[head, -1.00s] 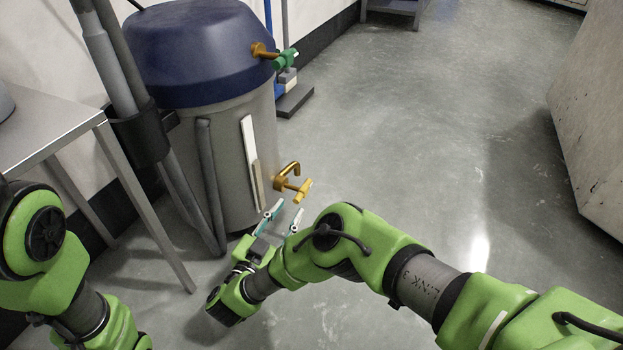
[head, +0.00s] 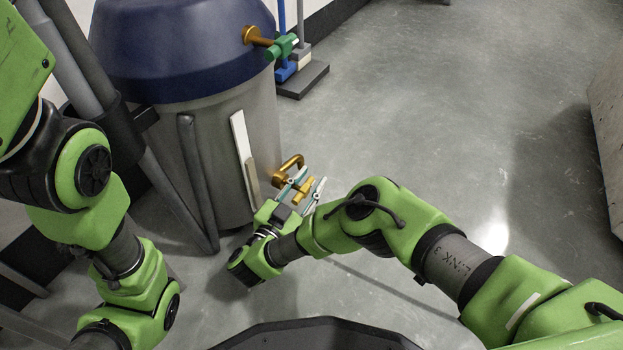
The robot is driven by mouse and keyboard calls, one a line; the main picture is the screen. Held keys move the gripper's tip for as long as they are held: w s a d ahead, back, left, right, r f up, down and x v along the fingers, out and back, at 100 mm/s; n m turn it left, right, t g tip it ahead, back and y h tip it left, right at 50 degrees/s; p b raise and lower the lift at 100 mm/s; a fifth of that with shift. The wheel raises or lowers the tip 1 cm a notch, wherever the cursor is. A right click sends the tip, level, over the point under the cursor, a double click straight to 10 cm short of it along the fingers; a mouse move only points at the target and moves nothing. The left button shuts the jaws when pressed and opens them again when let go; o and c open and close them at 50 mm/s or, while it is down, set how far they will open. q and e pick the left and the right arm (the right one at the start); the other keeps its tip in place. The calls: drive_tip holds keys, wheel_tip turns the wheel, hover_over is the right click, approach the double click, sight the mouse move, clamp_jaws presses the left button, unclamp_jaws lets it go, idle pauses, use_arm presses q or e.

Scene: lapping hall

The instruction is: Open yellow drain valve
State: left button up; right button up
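The yellow drain valve (head: 304,188) sticks out low on the right side of a grey tank (head: 208,128) with a dark blue lid. Its brass pipe bends out of the tank wall, and a yellow handle sits at its end. My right gripper (head: 306,183) is open, with its two fingers on either side of the yellow handle. I cannot tell whether the fingers touch it. My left arm is at the left of the head view; its gripper is outside the picture.
A green valve (head: 282,46) on a brass pipe sticks out higher on the tank. A stand with a dark base (head: 303,80) is behind it. Grey pipes (head: 197,180) run down the tank's left side. A pale block (head: 606,125) stands at the far right. The floor between is clear.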

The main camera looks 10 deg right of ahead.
sight(309, 180)
clamp_jaws()
drive_tip(key=shift+r+t+h, duration=0.15)
drive_tip(key=shift+t+h, duration=0.25)
drive_tip(key=shift+t, duration=0.1)
unclamp_jaws()
drive_tip(key=shift+r, duration=0.1)
wheel_tip(309, 180, up, 10)
drive_tip(key=shift+f, duration=0.1)
idle(0.5)
